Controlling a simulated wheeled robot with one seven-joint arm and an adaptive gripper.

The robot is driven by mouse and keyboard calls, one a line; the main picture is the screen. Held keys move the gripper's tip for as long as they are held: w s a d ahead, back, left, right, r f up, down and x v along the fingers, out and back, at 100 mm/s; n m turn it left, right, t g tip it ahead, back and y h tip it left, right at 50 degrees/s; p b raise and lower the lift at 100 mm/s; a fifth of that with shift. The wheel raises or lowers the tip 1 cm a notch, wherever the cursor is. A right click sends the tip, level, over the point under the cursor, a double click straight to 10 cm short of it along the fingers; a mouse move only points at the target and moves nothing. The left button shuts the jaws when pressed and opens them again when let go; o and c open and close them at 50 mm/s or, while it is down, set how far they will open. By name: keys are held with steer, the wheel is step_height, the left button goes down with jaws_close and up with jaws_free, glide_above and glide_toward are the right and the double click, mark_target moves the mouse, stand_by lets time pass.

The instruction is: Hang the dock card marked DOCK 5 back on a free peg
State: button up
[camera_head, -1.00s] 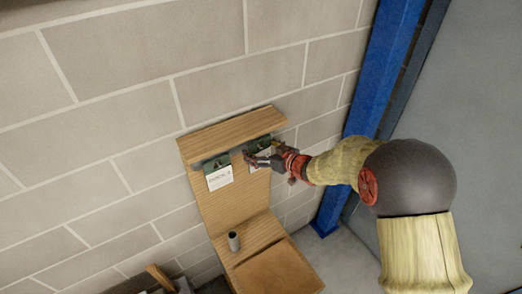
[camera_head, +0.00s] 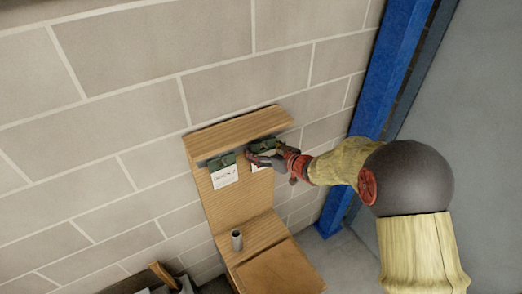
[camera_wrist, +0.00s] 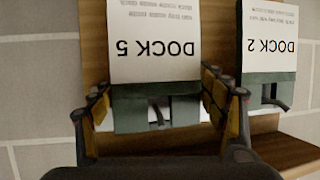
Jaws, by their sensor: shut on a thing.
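The DOCK 5 card (camera_wrist: 155,45) is a white sheet under a green top part, upside down in the wrist view. My gripper (camera_wrist: 160,112) is shut on its green part, one finger at each side. A dark peg-like piece shows at the green part's slot; I cannot tell whether the peg passes through. In the head view my gripper (camera_head: 262,159) is at the wooden board's (camera_head: 243,207) upper right, with the held card's green top (camera_head: 266,146) beside it. The DOCK 2 card (camera_wrist: 268,45) hangs beside it on a dark peg (camera_wrist: 277,100); it also shows in the head view (camera_head: 224,177).
A wooden ledge (camera_head: 238,130) tops the board. A grey cup (camera_head: 237,240) stands on the lower shelf (camera_head: 277,272). A blue post (camera_head: 378,95) rises right of the board, near my arm. A block wall (camera_head: 120,110) lies behind.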

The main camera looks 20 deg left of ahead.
steer(key=shift+w+d, duration=0.15)
steer(key=shift+w, duration=0.3)
stand_by(0.7)
steer(key=o, duration=1.4)
steer(key=shift+w+f, duration=0.15)
steer(key=shift+o, duration=1.4)
steer(key=shift+w+a+f, duration=0.35)
steer(key=shift+w, duration=0.1)
steer(key=o, duration=0.3)
steer(key=shift+s, duration=0.2)
steer(key=shift+o, duration=0.5)
steer(key=shift+s, duration=0.1)
steer(key=shift+s+r, duration=0.1)
steer(key=shift+p+v, duration=1.25)
steer(key=shift+v, duration=2.15)
